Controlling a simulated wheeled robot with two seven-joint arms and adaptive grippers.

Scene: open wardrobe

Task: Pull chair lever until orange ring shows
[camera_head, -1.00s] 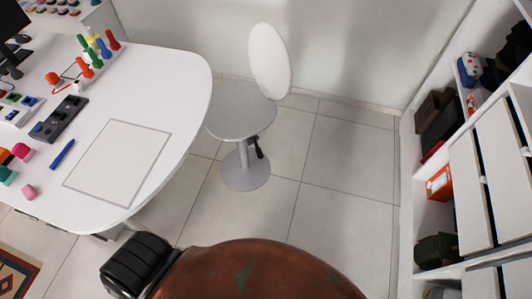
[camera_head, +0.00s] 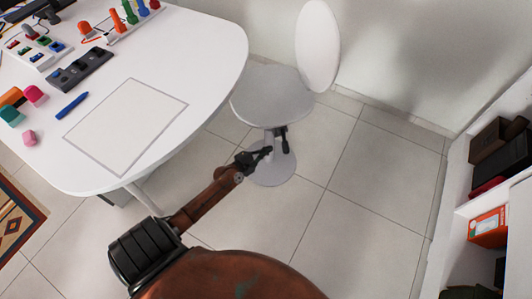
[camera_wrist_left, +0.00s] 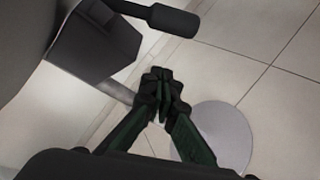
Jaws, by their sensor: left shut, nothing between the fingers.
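The chair has a round grey seat (camera_head: 268,97), a white oval backrest (camera_head: 318,48) and a round grey base (camera_head: 275,168). Its black lever (camera_head: 284,140) hangs under the seat, and in the left wrist view it is a thick dark handle (camera_wrist_left: 160,18) near the top. The lever looks all dark in both views. My left gripper (camera_head: 266,152) is shut and empty, just left of and below the lever in the head view. In the left wrist view its closed fingers (camera_wrist_left: 163,88) are apart from the handle. My right gripper is not in view.
A white table (camera_head: 215,62) with a framed rectangle, a blue pen (camera_head: 71,106) and several small coloured items stands on the left. A white shelf unit (camera_head: 468,180) with boxes stands on the right. Tiled floor (camera_head: 345,215) between them is clear.

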